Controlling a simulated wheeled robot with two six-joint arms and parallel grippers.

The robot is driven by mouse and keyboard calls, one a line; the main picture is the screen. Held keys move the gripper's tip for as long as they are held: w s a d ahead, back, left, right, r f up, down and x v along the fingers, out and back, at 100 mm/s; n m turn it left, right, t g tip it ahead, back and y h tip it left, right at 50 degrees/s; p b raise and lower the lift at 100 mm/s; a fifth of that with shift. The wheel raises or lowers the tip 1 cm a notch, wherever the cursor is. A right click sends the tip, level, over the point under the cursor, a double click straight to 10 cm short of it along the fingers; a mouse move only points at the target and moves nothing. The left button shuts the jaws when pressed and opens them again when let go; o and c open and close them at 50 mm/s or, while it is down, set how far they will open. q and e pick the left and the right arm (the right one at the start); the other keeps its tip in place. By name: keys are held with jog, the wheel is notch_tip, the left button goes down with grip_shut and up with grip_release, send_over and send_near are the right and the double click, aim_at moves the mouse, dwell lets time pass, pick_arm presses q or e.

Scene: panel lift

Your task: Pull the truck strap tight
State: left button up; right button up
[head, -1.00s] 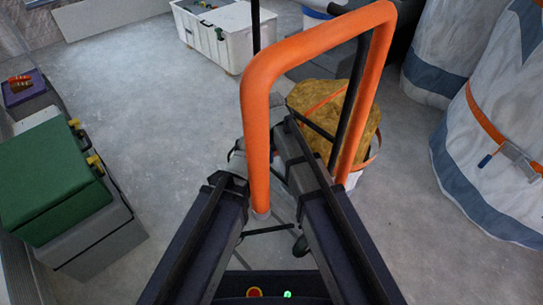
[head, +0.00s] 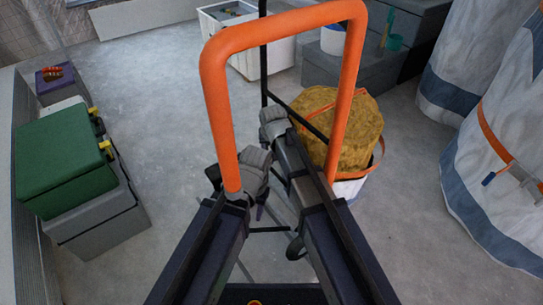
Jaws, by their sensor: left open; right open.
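An orange tubular frame (head: 281,22), which looks like the truck's handle, arches across the middle of the head view. Behind its right leg is a lumpy yellow-brown load (head: 362,130) above a white container. A thin orange strap (head: 318,107) crosses the load's top, and an orange loop shows at its right side. My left gripper (head: 248,182) is open by the lower end of the frame's left leg; its fingertips are partly hidden. My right gripper (head: 273,122) is open, farther up and left of the load. I cannot tell whether either touches the strap.
A green box (head: 62,160) sits on a grey case at left. A white crate (head: 265,58) stands at the back. Tall white-and-blue wrapped bundles (head: 480,195) stand at right, one with an orange strap and buckle. The floor at left centre is clear.

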jog(key=b+x, duration=0.5)
jog(key=x, duration=0.1)
jog(key=shift+w+f, duration=0.15)
jog(key=shift+f, duration=0.25)
grip_shut()
dwell(1.1)
